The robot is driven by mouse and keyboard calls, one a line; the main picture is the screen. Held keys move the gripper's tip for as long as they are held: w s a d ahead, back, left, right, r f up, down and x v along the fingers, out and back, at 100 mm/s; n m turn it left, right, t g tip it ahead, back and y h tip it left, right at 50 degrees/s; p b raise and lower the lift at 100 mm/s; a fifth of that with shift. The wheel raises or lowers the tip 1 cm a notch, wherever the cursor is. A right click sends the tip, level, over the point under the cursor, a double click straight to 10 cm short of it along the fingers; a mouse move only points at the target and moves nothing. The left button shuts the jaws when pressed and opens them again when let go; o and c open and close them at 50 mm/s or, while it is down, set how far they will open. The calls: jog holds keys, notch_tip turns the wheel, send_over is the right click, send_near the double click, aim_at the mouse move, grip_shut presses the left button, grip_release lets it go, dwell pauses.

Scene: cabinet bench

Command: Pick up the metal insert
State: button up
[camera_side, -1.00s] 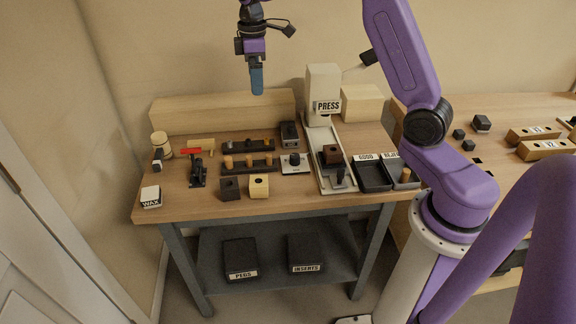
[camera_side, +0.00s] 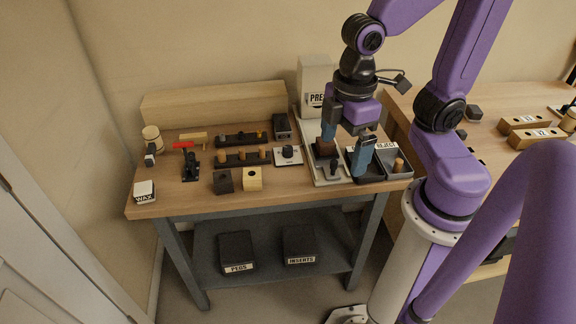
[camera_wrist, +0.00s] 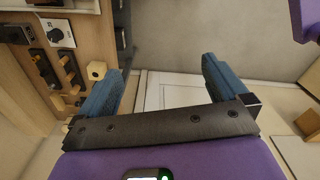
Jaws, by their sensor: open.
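My gripper (camera_side: 346,148) is open, its two blue fingers spread, over the right part of the bench near the press and the black tray. In the wrist view, nothing shows between the fingers (camera_wrist: 162,66). The rear black rack (camera_side: 234,141) carries a few small pieces, among them a grey one (camera_side: 222,138) and a brass-coloured one (camera_side: 259,134). They are too small to tell which is the metal insert. My gripper is well to the right of this rack. A front rack (camera_side: 232,160) holds several wooden pegs.
The trays are partly hidden by my fingers.

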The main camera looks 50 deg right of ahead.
jog(key=s, duration=0.1)
jog(key=s+d, duration=0.1)
jog(key=s+f, duration=0.1)
jog(key=shift+s+d, duration=0.1)
jog(key=shift+d, duration=0.1)
jog(key=shift+s+d, duration=0.15)
jog(key=shift+s, duration=0.15)
jog(key=c, duration=0.4)
jog(key=shift+s+f, duration=0.1)
jog(key=c, duration=0.5)
jog(key=shift+c, duration=0.2)
